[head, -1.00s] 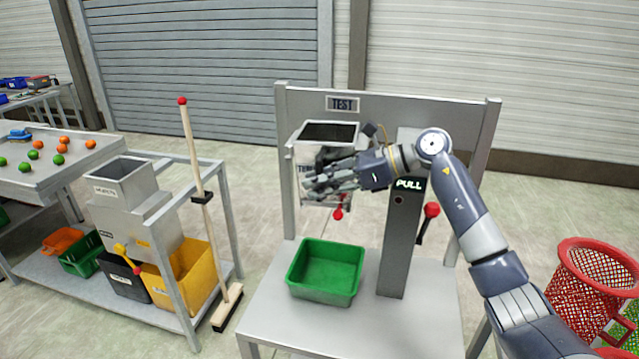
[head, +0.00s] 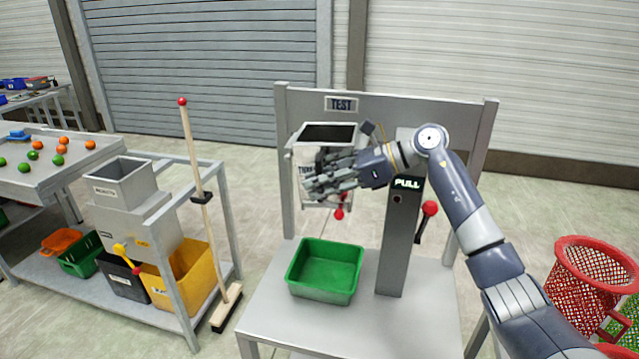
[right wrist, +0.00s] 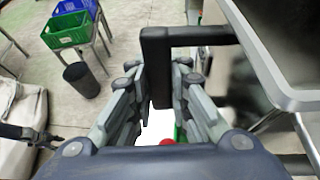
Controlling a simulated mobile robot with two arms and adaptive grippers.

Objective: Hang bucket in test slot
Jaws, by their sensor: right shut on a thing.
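The bucket (head: 308,150) is a grey metal box with an open dark top and lettering on its front. It is upright under the TEST sign (head: 341,104), at the left post of the test stand (head: 462,112). My right gripper (head: 325,182) is in front of the bucket, shut on its black handle (right wrist: 158,60). In the right wrist view the fingers (right wrist: 152,95) lie on both sides of the handle, and the bucket's rim (right wrist: 297,98) is at the right. The fingers hide part of the bucket's front, and I cannot tell whether the slot bears it.
A green bin (head: 325,272) sits on the stand's table below the bucket. A column with a PULL sign (head: 407,183) and a red-knobbed lever (head: 429,208) stands to the right. A broom (head: 196,180) leans on the left cart; a red basket (head: 590,285) is at far right.

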